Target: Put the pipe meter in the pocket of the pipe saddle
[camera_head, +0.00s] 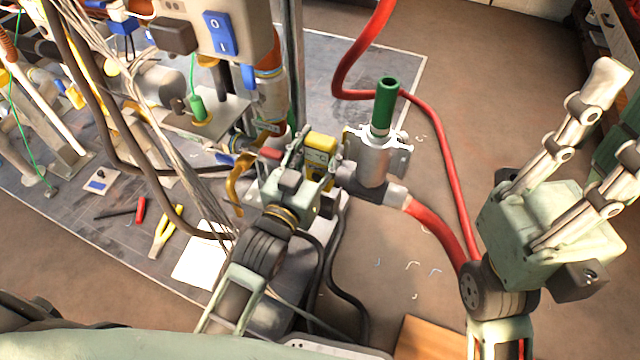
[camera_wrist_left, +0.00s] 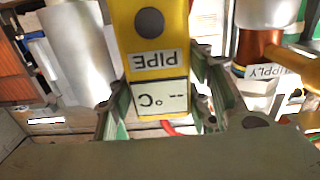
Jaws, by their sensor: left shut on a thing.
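The pipe meter (camera_head: 319,152) is a small yellow box. In the left wrist view the pipe meter (camera_wrist_left: 155,50) shows a dark round spot, a PIPE label and a "-- °C" display, upside down. My left gripper (camera_head: 303,158) is shut on it, with a finger on each side (camera_wrist_left: 160,105). It is held just left of a grey metal body (camera_head: 376,160) with a green cylinder rising from it; I cannot tell whether they touch. I cannot identify the pipe saddle or its pocket for certain. My right gripper (camera_head: 607,130) is open and empty at the right, fingers pointing up.
A red hose (camera_head: 440,225) runs from the grey body. A heater housing with a blue switch (camera_head: 219,33), pipes and hanging cables crowd the left. A copper pipe with a SUPPLY label (camera_wrist_left: 277,71) is near. Yellow-handled pliers (camera_head: 165,232) lie on the mat. Floor at right is mostly clear.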

